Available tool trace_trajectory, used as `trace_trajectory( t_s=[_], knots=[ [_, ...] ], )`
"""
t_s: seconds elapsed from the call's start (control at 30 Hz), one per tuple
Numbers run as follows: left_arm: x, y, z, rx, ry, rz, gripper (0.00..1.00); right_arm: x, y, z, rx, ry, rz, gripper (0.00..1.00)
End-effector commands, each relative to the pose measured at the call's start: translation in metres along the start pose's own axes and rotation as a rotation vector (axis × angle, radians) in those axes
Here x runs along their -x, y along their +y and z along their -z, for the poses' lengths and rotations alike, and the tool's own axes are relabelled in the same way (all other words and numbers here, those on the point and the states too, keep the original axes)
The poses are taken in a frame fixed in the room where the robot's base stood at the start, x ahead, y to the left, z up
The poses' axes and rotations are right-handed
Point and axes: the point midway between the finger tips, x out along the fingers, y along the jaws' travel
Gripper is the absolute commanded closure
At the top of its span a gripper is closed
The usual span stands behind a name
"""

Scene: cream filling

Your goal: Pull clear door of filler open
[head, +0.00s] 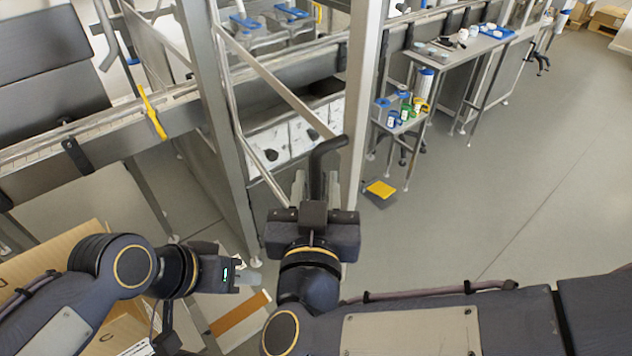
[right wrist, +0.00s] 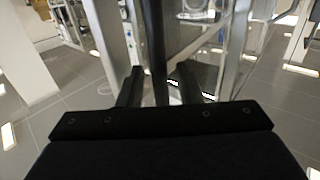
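The filler's clear door has a light metal frame post (head: 359,90), and its see-through panel is hard to make out against the machine behind. A black bent handle (head: 327,150) sits beside this post. My right gripper (head: 316,188) is at the handle, with one finger on each side of it. In the right wrist view the dark handle bar (right wrist: 154,45) stands between the two spread fingers, with gaps on both sides. My left gripper (head: 250,277) is low at the left, away from the door. Its fingers show nearly edge-on, so their opening is unclear.
A conveyor (head: 100,125) with a yellow clip (head: 152,112) runs at the left. Cardboard boxes (head: 60,262) stand below it. A small side table with several coloured containers (head: 402,108) is right of the door, near a yellow pedal (head: 381,189). Open floor (head: 500,190) lies at the right.

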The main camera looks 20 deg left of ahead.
Motion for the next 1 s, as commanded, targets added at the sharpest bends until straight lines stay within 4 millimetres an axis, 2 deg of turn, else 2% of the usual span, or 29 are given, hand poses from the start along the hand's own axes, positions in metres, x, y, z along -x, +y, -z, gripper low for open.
trace_trajectory(
  t_s=[0.2, 0.4, 0.57, 1.0],
  knots=[
    [-0.007, -0.003, -0.004, 0.000, 0.000, 0.000, 0.64, 0.037, -0.001, -0.001, -0.001, 0.004, 0.007, 0.68],
    [-0.011, -0.005, -0.005, 0.000, 0.000, 0.000, 0.64, 0.065, -0.001, -0.001, -0.001, 0.002, 0.004, 0.68],
    [-0.011, -0.005, -0.006, 0.000, 0.000, 0.000, 0.64, 0.073, 0.000, 0.000, 0.000, 0.001, 0.002, 0.68],
    [-0.011, -0.005, -0.005, 0.000, 0.000, 0.000, 0.64, 0.072, 0.000, 0.000, 0.000, 0.001, 0.001, 0.68]
  ],
)
